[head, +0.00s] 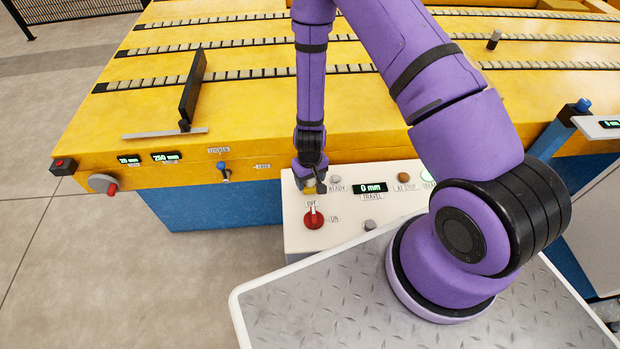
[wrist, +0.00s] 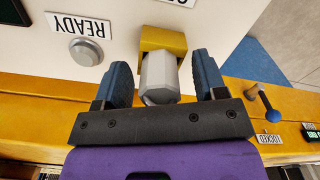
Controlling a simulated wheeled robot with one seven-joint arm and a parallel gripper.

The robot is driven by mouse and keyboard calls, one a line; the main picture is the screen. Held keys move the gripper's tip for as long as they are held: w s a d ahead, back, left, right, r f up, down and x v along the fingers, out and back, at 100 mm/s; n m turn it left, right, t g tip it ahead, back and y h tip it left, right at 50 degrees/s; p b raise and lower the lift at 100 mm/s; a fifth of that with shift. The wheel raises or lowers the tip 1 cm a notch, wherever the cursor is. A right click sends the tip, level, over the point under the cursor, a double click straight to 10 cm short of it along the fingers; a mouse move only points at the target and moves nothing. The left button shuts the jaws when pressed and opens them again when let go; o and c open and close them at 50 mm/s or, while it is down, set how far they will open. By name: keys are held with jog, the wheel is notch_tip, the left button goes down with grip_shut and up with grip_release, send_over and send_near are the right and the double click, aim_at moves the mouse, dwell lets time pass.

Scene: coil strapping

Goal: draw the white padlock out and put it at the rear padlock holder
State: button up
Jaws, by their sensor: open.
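A whitish-grey faceted block, which looks like the white padlock (wrist: 159,75), sits in a yellow bracket (wrist: 160,39) on the white control box in the wrist view. My gripper (wrist: 161,66) is open, with one blue finger on each side of the block and a visible gap at both. In the head view my gripper (head: 313,184) is down at the back left of the control box (head: 300,240) and largely hides the block. I cannot make out which part is the rear padlock holder.
The control box carries a red OFF/ON knob (head: 313,219), a TRAVEL display (head: 370,188) reading 0 mm and buttons. A blue-tipped lever (head: 224,171) at LOCKED is on the yellow table's front. An upright dark plate (head: 192,90) stands on the table.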

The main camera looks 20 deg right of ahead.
notch_tip(320, 180, up, 11)
jog(key=shift+f, duration=0.1)
dwell(0.6)
notch_tip(320, 180, up, 29)
jog(key=s+d+t+y, duration=0.1)
jog(key=s+t+y, duration=0.1)
jog(key=t, duration=0.1)
jog(key=s+d+r+t+h, duration=0.1)
jog(key=s+d+r, duration=0.2)
jog(key=s+r, duration=0.5)
jog(key=s+d+r+m+t+h, duration=0.1)
jog(key=s+d+r, duration=0.2)
jog(key=s+r, duration=0.5)
jog(key=s, duration=0.3)
jog(key=shift+r, duration=0.3)
